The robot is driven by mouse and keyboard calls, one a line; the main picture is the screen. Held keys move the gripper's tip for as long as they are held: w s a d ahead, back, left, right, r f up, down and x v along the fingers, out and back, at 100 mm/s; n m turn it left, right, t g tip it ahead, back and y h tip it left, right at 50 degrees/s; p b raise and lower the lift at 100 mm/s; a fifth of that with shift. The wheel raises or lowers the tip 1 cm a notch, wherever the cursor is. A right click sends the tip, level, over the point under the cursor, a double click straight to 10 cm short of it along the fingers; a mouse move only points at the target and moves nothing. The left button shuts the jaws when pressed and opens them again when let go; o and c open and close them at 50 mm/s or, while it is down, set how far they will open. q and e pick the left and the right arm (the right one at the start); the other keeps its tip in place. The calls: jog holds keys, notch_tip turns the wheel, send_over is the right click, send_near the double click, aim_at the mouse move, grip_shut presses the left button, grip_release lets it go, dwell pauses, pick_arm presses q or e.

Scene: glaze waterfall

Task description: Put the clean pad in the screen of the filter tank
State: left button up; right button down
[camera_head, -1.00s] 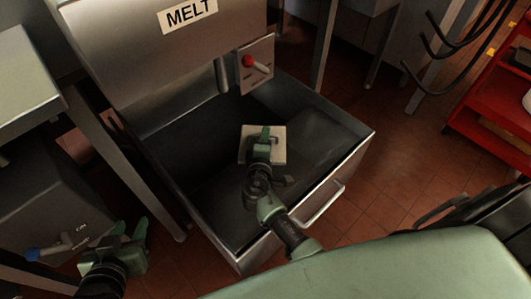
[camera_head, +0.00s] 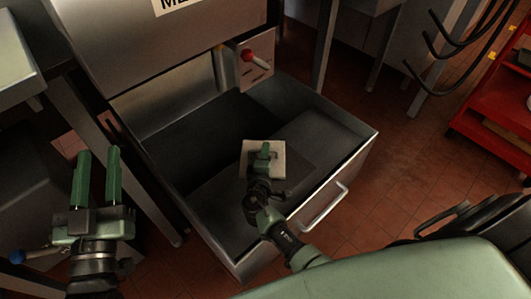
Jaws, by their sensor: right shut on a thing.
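A pale, square pad (camera_head: 277,152) is in the head view, above the open interior of the dark steel tank (camera_head: 185,155). My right gripper (camera_head: 264,151) is shut on the pad and covers part of it. I cannot tell whether the pad touches anything beneath it. A separate screen cannot be made out clearly inside the dark tank. My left gripper (camera_head: 97,165) is at the left, outside the tank, with its two green fingers apart and nothing between them.
A red-knobbed lever (camera_head: 247,55) on a plate stands at the tank's back edge. A handle (camera_head: 322,205) is on the tank's front right side. A blue-tipped lever (camera_head: 20,256) is at lower left. A red shelf (camera_head: 480,125) stands at right. Tiled floor is clear between.

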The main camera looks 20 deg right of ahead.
pick_arm(q)
jog(key=shift+r, duration=0.25)
jog(key=shift+s+r+t, duration=0.15)
jog(key=shift+r+t, duration=0.2)
jog(key=shift+t, duration=0.05)
pick_arm(e)
jog(key=shift+f, duration=0.15)
pick_arm(q)
jog(key=shift+s+r+h, duration=0.1)
jog(key=shift+r+h, duration=0.15)
jog(key=shift+h, duration=0.05)
pick_arm(e)
jog(key=c, duration=1.5)
grip_release()
jog(key=shift+c, duration=0.2)
